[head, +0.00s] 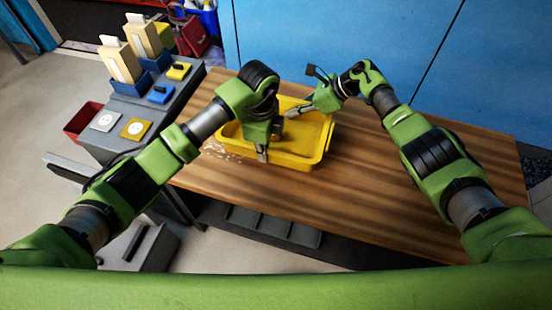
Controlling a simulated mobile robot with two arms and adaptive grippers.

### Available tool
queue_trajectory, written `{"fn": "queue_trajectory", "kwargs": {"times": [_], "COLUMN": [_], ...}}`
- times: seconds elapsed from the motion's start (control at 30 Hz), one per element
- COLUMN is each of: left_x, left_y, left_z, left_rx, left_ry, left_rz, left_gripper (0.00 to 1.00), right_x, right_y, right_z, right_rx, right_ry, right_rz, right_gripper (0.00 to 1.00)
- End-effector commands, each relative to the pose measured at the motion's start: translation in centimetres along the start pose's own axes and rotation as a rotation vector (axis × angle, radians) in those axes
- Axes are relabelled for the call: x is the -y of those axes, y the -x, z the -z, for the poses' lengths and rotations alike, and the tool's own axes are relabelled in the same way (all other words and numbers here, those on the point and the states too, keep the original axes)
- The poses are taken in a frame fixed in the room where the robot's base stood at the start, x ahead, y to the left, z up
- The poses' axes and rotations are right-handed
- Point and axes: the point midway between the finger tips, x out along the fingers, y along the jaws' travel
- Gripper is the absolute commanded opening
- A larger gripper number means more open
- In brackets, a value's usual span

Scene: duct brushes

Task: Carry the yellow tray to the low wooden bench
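The yellow tray (294,158) rests on the wooden top of the bench (365,190), near its back left part. It looks level, and the part of its inside that shows looks empty. My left gripper (264,148) points down at the tray's front left rim, with a fingertip at or just over the rim. My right gripper (298,111) reaches in from the back right, its tip over the tray's inside. I cannot tell whether either gripper touches the tray or how far its fingers are apart. My arms hide parts of the tray's left and back sides.
A grey worktop (130,115) at left holds cream boxes (122,62) in blue holders, and small yellow and blue blocks. A red bin (83,121) stands beyond it. A blue wall (330,35) closes off the back. The bench's right half is clear. Pale specks lie left of the tray.

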Motion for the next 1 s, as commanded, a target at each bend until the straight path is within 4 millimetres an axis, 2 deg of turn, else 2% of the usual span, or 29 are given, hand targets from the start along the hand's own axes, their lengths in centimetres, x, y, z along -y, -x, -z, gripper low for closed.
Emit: {"fn": "queue_trajectory", "kwargs": {"times": [0.03,0.1,0.63,1.0], "left_x": [-0.3,-0.3,-0.3,-0.3], "left_y": [-1.5,-1.9,-2.0,-3.7], "left_z": [-0.1,-0.1,-0.1,-0.1], "left_rx": [0.003,0.003,0.003,0.003], "left_ry": [0.001,0.001,0.001,0.001], "left_rz": [-0.010,-0.010,-0.010,-0.010], "left_gripper": [0.00,0.00,0.00,0.00], "right_x": [0.3,0.3,0.3,0.4], "right_y": [-0.7,-0.9,-1.0,-2.2], "right_z": [0.3,0.6,0.7,1.9], "right_rx": [0.009,0.009,0.009,0.009], "right_ry": [0.005,0.005,0.004,0.004], "right_rz": [0.005,0.005,0.005,0.005], "right_gripper": [0.00,0.00,0.00,0.00]}}
